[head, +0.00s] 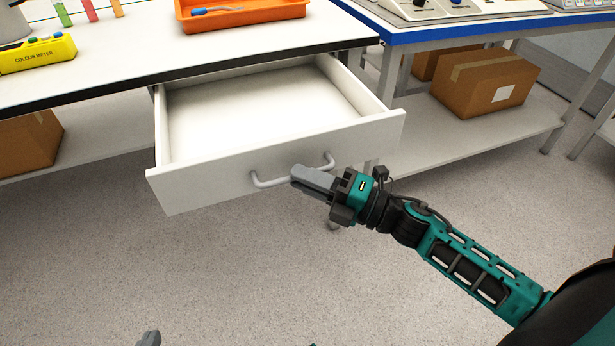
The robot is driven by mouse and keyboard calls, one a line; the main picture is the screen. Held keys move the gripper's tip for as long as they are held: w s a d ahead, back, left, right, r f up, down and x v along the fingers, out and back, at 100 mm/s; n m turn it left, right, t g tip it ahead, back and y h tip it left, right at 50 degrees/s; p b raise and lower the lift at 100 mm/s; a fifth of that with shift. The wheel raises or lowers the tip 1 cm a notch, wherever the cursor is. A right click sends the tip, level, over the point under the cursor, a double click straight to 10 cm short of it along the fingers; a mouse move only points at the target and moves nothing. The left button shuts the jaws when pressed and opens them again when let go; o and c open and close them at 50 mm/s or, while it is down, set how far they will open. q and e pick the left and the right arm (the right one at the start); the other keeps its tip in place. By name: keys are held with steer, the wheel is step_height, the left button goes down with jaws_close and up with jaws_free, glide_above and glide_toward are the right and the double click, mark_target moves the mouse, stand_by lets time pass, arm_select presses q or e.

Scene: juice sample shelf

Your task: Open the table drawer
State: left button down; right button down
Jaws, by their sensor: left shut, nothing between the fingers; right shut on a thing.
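The white table drawer (265,165) is pulled well out from under the white table, and its empty inside shows. Its curved grey handle (268,182) is on the front panel. My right gripper (303,177) is shut on the handle near its middle and hides part of it. Only a small grey tip of my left gripper (149,338) shows at the bottom edge, below and apart from the drawer; the rest is out of frame.
The white table top (130,45) holds an orange tray (240,17), a yellow colour meter (37,54) and coloured vials. A blue-edged bench (450,30) stands at right with cardboard boxes (487,83) on its lower shelf. The floor before the drawer is clear.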

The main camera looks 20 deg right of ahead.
steer(key=shift+s, duration=0.25)
steer(key=c, duration=1.2)
jaws_free()
steer(key=shift+o, duration=0.2)
steer(key=v, duration=1.3)
steer(key=shift+w, duration=0.1)
